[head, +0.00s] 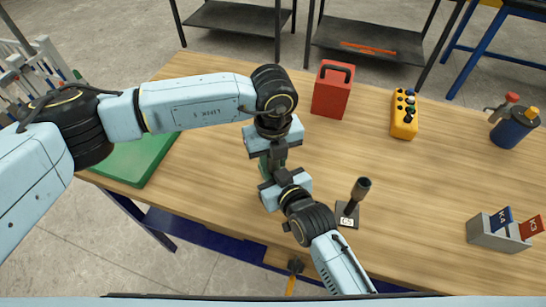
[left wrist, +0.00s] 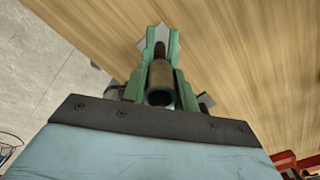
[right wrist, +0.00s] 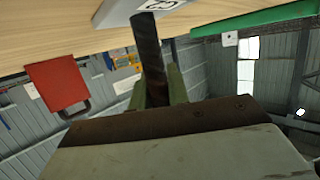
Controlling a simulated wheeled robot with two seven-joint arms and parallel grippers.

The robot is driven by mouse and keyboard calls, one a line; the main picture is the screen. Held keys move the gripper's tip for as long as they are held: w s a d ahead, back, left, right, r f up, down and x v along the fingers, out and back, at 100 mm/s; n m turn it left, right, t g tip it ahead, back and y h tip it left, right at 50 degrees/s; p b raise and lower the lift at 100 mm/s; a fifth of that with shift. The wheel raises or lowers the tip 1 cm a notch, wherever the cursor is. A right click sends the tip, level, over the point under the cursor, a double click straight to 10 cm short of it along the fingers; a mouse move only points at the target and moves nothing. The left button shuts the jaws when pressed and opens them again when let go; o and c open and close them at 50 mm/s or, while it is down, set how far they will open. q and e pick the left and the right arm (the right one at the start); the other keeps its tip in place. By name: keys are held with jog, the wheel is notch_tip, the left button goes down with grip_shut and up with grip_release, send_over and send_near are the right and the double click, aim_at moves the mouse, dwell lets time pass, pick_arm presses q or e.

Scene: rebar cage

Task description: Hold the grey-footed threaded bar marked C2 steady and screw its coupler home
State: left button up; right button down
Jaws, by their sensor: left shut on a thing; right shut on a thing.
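In the left wrist view the green fingers of my left gripper (left wrist: 161,75) are shut around a brown-grey tubular coupler (left wrist: 160,82), its open end facing the camera. A dark bar end and a pale grey foot corner show beyond it. In the right wrist view my right gripper (right wrist: 160,88) is shut on a dark threaded bar (right wrist: 149,45). Its grey foot (right wrist: 118,10) carries a white tag, partly cut off and not clearly readable. In the head view my left gripper (head: 274,155) is just above my right gripper (head: 278,171); together they hide most of the bar.
Another bar (head: 353,204) on a dark foot, tagged apparently C5, stands close right of my right gripper. A red case (head: 331,95), yellow control box (head: 404,115), blue can (head: 512,130) and grey card holder (head: 492,236) stand further right. A green mat (head: 135,160) lies left.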

pick_arm(q)
jog(key=m, duration=0.5)
jog(key=o, duration=1.1)
jog(key=shift+r, duration=2.25)
jog(key=shift+c, duration=0.6)
jog(key=r+n, duration=0.1)
jog(key=n, duration=0.1)
jog(key=shift+d+r+n, duration=0.1)
jog(key=shift+r+n, duration=0.2)
jog(key=shift+r, duration=0.1)
jog(key=r+n, duration=0.1)
jog(key=n, duration=0.3)
jog(key=shift+r, duration=0.35)
